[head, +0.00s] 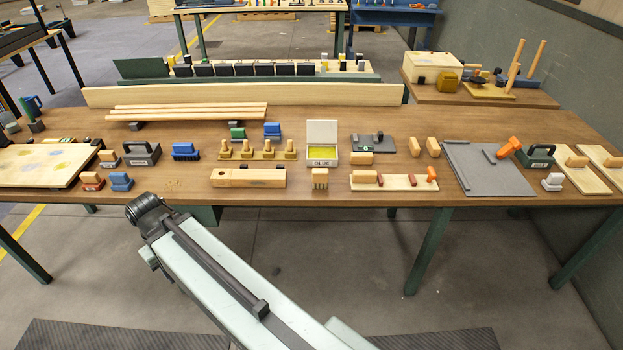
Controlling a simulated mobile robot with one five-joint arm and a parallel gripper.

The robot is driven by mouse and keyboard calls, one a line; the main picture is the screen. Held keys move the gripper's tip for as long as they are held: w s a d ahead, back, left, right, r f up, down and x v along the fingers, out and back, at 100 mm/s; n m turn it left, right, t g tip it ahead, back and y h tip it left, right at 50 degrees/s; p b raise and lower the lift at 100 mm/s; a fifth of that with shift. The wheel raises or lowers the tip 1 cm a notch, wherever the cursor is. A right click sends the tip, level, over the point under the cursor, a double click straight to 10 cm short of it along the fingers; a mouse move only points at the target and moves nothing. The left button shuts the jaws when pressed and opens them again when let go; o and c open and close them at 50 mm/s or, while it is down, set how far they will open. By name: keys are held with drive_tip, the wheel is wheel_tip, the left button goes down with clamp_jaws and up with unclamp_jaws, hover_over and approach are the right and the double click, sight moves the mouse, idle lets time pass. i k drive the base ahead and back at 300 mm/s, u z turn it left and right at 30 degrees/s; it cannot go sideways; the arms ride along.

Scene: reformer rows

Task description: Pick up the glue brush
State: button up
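A small wooden block with slotted, bristle-like lower teeth (320,178) stands upright near the front edge of the workbench, just in front of the open white box marked GLUE (322,158). It looks like the glue brush, but it is too small to be sure. The box has a raised lid and yellow contents. My arm reaches up from the bottom of the head view and ends in a dark joint left of the brush, in front of the bench. No gripper fingers show, so my gripper is not in view.
The wooden workbench (450,190) is crowded. A long wooden block (248,178) lies left of the brush, and a board with wooden and orange pieces (395,186) lies right. A rack of wooden pegs (257,155) is behind left. Narrow bare gaps flank the brush.

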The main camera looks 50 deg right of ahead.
sight(319, 177)
drive_tip(key=u, duration=0.1)
drive_tip(key=i, duration=1)
drive_tip(key=z, duration=0.1)
